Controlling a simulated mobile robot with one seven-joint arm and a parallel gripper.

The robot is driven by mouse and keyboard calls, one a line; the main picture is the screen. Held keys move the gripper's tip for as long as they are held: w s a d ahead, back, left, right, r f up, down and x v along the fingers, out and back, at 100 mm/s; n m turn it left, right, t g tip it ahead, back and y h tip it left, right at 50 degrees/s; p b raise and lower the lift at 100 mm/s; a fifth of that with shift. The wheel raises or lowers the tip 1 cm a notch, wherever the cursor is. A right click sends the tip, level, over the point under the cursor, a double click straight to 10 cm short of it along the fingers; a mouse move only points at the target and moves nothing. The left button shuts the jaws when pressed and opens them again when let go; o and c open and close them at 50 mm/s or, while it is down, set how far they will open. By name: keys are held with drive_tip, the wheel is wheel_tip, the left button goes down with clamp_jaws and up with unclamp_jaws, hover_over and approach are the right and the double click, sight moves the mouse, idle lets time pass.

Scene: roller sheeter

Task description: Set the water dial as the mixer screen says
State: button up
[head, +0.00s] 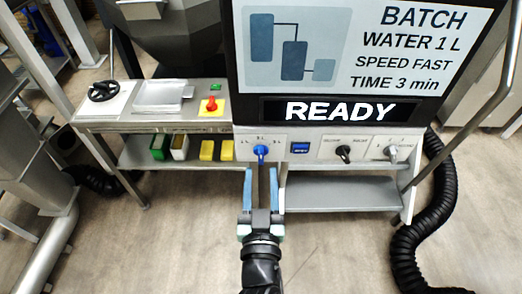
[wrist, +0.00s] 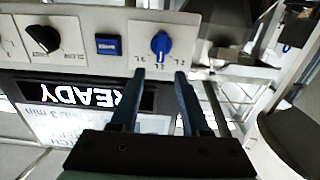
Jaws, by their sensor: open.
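The mixer screen (head: 365,50) reads BATCH, WATER 1 L, SPEED FAST, TIME 3 min, with READY below. The blue water dial (head: 261,152) is on the panel under the screen, with litre marks at its left, top and right. Its handle looks about upright, in line with the middle mark; the exact setting is hard to read. My gripper (head: 261,172) is open and empty, just in front of and below the dial. In the wrist view, which is upside down, the dial (wrist: 160,42) lies beyond the gap between my fingertips (wrist: 160,74), apart from them.
A blue button (head: 300,147), a black knob (head: 343,153) and a grey knob (head: 391,152) are right of the dial. A side table at left has a red knob (head: 211,104) and a black handwheel (head: 104,91). Yellow blocks (head: 207,150) sit on its lower shelf. A black hose (head: 408,240) lies at right.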

sight(261, 154)
drive_tip(key=shift+w+p, duration=0.7)
drive_tip(key=shift+w, duration=2.35)
drive_tip(key=shift+c, duration=0.3)
clamp_jaws()
drive_tip(key=shift+f, duration=0.1)
